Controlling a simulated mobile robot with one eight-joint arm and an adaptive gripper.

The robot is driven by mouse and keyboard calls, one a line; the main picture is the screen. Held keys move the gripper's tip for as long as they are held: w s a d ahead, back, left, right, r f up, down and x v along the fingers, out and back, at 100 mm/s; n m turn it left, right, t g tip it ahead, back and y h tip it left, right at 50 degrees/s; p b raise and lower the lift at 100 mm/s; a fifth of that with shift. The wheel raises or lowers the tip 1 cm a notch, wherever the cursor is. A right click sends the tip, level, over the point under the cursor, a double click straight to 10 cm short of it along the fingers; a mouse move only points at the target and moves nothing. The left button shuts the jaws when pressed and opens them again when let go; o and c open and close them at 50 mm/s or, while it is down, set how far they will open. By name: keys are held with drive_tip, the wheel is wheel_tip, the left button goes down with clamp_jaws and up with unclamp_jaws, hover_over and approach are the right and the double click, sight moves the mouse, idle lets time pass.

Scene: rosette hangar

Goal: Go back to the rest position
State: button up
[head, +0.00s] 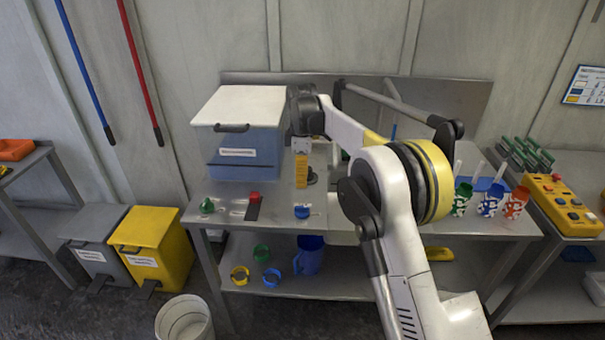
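My arm rises from the bottom right, bends at the yellow-ringed joint, and reaches left over the metal table (340,228). Its wrist end (308,115) is just right of the blue bin with a white lid (245,160). Below the wrist, an upright yellow-orange piece (301,171) with a pale top shows above the table, with a dark part beside it. I cannot tell whether it is held or stands behind. The fingers of my gripper cannot be made out, so its opening is unclear.
On the table are green (207,206), red (254,197) and blue (302,212) small items, and patterned cups (490,200) at right. A yellow control box (560,204) stands farther right. Yellow (153,245) and grey (94,245) bins and a white bucket (184,320) are on the floor.

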drive_tip(key=s+d+r+m+t+b, duration=0.1)
drive_tip(key=s+d+r+m+t, duration=0.3)
drive_tip(key=s+d+r+m, duration=0.85)
drive_tip(key=s+d+f+m+t, duration=0.1)
drive_tip(key=s+d+f, duration=0.1)
drive_tip(key=s, duration=0.7)
drive_tip(key=s+d+f+m+t+b, duration=0.1)
drive_tip(key=s+d, duration=0.3)
drive_tip(key=s, duration=0.4)
drive_tip(key=s+d+f+m+t, duration=0.1)
drive_tip(key=s+d+f+m, duration=0.1)
drive_tip(key=s, duration=0.7)
drive_tip(key=shift+s+d+f+m, duration=0.3)
drive_tip(key=shift+d+f+m, duration=0.1)
drive_tip(key=shift+d+m, duration=0.2)
